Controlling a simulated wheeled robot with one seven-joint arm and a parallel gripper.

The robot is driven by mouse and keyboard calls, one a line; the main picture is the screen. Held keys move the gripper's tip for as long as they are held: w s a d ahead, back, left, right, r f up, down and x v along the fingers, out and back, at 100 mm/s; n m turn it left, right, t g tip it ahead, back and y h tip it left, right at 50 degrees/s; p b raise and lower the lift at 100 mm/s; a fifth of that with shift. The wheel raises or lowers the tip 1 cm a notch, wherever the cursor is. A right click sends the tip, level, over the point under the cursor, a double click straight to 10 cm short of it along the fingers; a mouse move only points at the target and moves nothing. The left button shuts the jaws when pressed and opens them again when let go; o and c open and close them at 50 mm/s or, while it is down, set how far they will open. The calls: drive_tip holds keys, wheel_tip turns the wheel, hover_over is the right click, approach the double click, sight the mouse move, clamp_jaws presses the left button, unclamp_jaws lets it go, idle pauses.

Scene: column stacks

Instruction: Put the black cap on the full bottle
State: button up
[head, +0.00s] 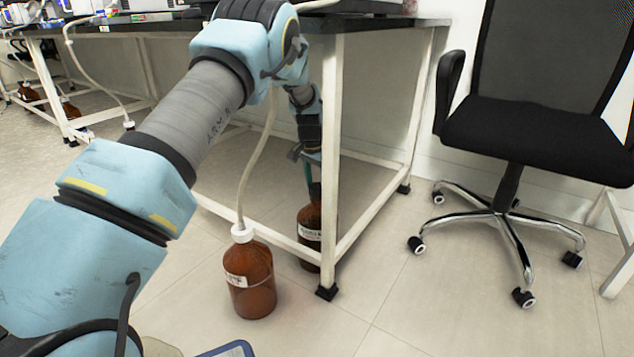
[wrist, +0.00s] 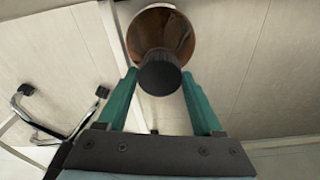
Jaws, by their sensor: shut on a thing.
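My gripper (wrist: 159,78) is shut on the black cap (wrist: 159,73), with one green finger on each side of it. The brown bottle (wrist: 166,22) is directly beyond the cap in the wrist view, and the cap hides its neck. In the head view, my gripper (head: 309,172) points down under the bench, with the black cap (head: 315,191) at the top of the labelled brown bottle (head: 308,222). A white table leg hides part of this upright bottle. I cannot tell whether the cap is seated or just above the neck, nor how full the bottle is.
Another brown bottle (head: 250,283) with a white cap and a tube stands in front, to the left. The white bench leg (head: 330,150) and low rails are close to my gripper. A black office chair (head: 520,130) stands at the right. The floor between is clear.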

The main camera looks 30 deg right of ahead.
drive_tip(key=shift+f, duration=0.45)
idle(0.7)
drive_tip(key=o, duration=1.3)
drive_tip(key=shift+o, duration=0.2)
